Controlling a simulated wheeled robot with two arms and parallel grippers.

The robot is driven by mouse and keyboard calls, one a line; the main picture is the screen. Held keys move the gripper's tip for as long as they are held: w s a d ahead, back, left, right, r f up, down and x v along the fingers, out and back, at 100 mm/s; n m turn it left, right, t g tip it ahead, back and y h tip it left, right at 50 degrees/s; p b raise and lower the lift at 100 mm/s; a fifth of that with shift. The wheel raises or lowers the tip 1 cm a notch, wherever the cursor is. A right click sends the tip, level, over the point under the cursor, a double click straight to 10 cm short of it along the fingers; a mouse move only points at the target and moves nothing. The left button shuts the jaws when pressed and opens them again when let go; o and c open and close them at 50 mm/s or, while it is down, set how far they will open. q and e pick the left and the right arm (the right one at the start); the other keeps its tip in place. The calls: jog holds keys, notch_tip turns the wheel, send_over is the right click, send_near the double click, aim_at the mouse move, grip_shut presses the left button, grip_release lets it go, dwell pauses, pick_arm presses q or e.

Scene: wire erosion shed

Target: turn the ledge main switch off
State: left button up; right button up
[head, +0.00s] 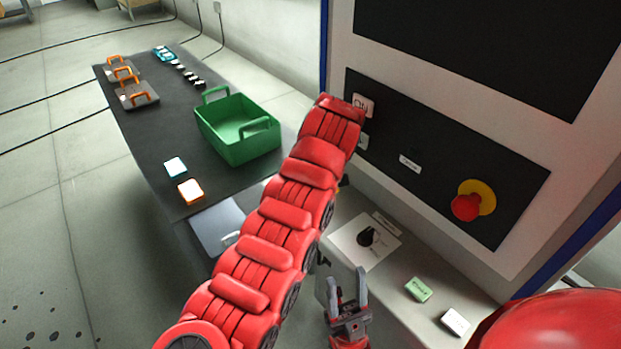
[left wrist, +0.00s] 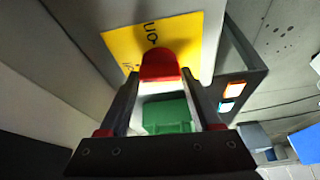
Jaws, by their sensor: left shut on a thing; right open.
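In the left wrist view, a red switch handle (left wrist: 160,66) stands on a yellow plate (left wrist: 184,30) with dark lettering that looks like "ON". My left gripper (left wrist: 160,82) is shut on this handle, one finger on each side. In the head view the handle, its plate and my left gripper are hidden behind my red left arm. My right gripper (head: 347,288) is open and empty, low in the head view, in front of the pale ledge (head: 398,275).
The ledge carries a black knob (head: 367,237) on a white plate, a green block (head: 418,289) and a white block (head: 455,322). A red mushroom button (head: 466,207) sits on the black panel above. A green crate (head: 236,151) stands on the dark table at left.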

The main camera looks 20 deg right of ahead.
pick_arm(q)
jog(key=shift+n+y, duration=0.3)
jog(key=shift+n, duration=0.5)
dwell(0.4)
jog(key=o, duration=1.4)
jog(key=shift+d+r, duration=0.1)
jog(key=shift+r, duration=0.1)
jog(key=b+v, duration=0.2)
jog(key=v, duration=0.3)
jog(key=shift+r, duration=0.1)
jog(key=p+v, duration=0.4)
jog(key=v, duration=0.7)
jog(key=shift+s+r, duration=0.1)
jog(key=shift+r, duration=0.25)
